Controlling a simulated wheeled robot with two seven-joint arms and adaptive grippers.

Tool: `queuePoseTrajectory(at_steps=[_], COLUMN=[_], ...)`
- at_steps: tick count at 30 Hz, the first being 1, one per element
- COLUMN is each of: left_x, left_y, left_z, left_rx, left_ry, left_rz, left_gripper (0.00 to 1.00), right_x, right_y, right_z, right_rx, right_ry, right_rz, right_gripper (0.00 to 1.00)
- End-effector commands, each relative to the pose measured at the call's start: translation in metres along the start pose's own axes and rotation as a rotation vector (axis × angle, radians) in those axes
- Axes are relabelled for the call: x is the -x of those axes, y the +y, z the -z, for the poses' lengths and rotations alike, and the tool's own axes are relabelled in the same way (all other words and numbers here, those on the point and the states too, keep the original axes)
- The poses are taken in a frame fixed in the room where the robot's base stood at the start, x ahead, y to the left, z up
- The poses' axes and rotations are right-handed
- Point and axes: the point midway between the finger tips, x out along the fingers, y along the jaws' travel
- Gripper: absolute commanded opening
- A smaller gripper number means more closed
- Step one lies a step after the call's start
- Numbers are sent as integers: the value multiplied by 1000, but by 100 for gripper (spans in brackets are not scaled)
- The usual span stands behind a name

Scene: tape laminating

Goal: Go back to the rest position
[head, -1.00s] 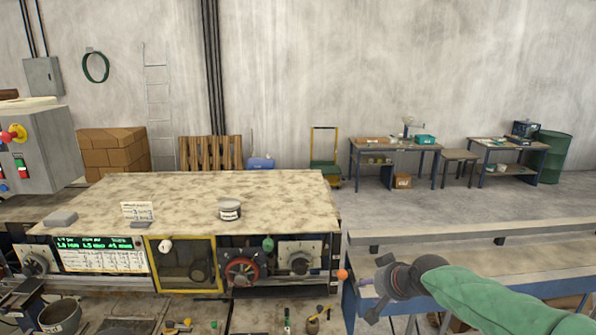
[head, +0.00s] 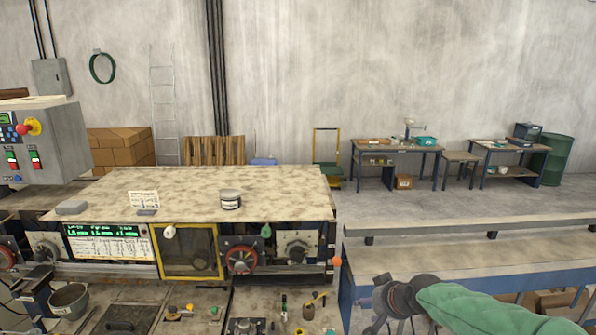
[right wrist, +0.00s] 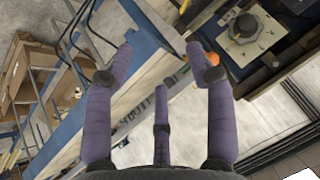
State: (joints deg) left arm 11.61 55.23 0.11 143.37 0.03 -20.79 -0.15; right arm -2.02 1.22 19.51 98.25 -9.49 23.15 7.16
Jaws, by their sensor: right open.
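My right gripper (head: 372,306) shows at the lower right of the head view, at the end of my green-sleeved arm. It is just right of the machine and in front of the blue-framed bench (head: 440,262). In the right wrist view my right gripper (right wrist: 160,55) has its purple fingers spread apart, with nothing between them. The machine (head: 110,190) has a worn, speckled top and a front with knobs, a red handwheel (head: 241,260) and a yellow-framed window (head: 190,252). My left gripper is not in view.
A tin (head: 230,199) and a grey block (head: 72,207) stand on the machine top. A control box (head: 55,140) is at the left. An orange ball knob (head: 337,262) sticks out near my right gripper. Cardboard boxes (right wrist: 35,75) show in the right wrist view.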

Motion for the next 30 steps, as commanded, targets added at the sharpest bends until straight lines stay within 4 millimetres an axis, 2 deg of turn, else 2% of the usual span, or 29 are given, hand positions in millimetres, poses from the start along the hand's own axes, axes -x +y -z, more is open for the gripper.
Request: queuePoseTrajectory(at_steps=[1,8,11,15,21,26,30], left_x=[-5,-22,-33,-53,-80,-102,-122], left_y=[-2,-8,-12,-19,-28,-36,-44], left_z=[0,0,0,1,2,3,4], left_rx=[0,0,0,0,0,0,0], left_ry=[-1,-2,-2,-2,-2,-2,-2], left_rz=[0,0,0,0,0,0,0], left_gripper=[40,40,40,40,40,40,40], right_x=[-12,-58,-88,-135,-194,-233,-260], right_y=[3,12,18,29,44,55,64], right_z=[-11,-54,-85,-142,-229,-303,-372], right_rx=[-2,-13,-23,-39,-69,-97,-122], right_ry=[-14,-65,-100,-160,-247,-317,-381], right_rz=[0,4,6,9,12,12,11], right_gripper=[56,56,56,56,56,56,56])
